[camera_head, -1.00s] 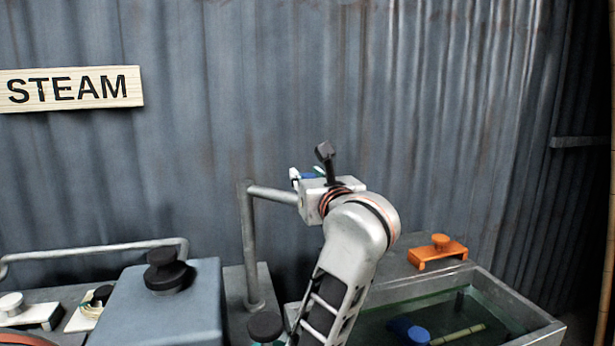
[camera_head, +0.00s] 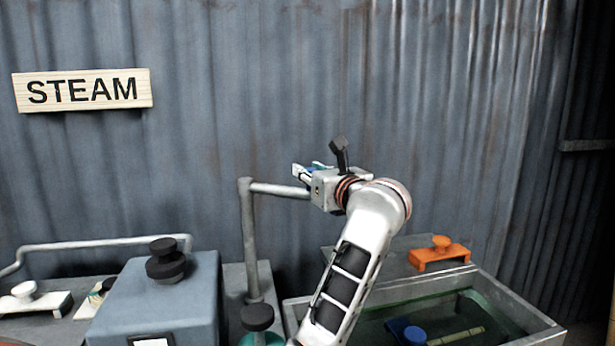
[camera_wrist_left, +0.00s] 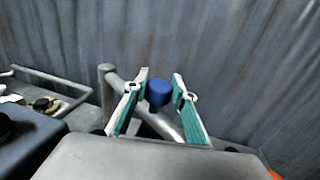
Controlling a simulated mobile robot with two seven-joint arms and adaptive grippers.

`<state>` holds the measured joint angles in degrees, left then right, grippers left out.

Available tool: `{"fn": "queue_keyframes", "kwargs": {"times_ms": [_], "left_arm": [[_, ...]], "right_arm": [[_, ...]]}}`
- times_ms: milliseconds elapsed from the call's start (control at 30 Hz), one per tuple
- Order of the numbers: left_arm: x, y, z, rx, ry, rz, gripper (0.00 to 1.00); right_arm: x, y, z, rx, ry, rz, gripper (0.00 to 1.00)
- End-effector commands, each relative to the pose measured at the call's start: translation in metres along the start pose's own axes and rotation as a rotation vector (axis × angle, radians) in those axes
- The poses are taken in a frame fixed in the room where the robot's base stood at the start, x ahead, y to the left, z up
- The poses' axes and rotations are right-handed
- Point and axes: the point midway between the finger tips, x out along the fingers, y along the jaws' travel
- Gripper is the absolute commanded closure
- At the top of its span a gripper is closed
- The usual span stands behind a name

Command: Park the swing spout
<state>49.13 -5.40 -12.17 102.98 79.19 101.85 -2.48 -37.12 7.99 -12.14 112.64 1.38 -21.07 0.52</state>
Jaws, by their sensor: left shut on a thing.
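The swing spout is a grey pipe: an upright post (camera_head: 250,240) with a horizontal arm (camera_head: 278,189) reaching right from its top. A blue knob (camera_wrist_left: 158,93) shows on the spout arm in the left wrist view. My left gripper (camera_head: 307,170) is at the free end of the arm, near the back wall. Its white and teal fingers stand on either side of the knob in the left wrist view, shut on it. In the head view my gripper mostly hides the knob and the spout's end. My right gripper is not in view.
A water tank (camera_head: 535,318) with a blue knob and a yellowish stick in it lies right of the post. An orange handled block (camera_head: 440,252) sits behind it. A blue-grey box (camera_head: 160,305) with a black knob stands left. A corrugated wall (camera_head: 400,80) closes the back.

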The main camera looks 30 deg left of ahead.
Motion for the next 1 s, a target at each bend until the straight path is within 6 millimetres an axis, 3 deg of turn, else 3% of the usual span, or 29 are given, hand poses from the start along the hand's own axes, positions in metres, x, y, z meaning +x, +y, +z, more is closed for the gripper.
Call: {"fn": "queue_keyframes", "kwargs": {"times_ms": [600, 1000], "left_arm": [[0.043, -0.034, 0.0, 0.004, 0.001, 0.275, 1.0], [0.064, -0.044, -0.003, 0.004, 0.0, 0.44, 1.0]], "right_arm": [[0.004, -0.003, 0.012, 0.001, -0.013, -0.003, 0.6], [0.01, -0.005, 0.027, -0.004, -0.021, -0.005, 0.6]]}}
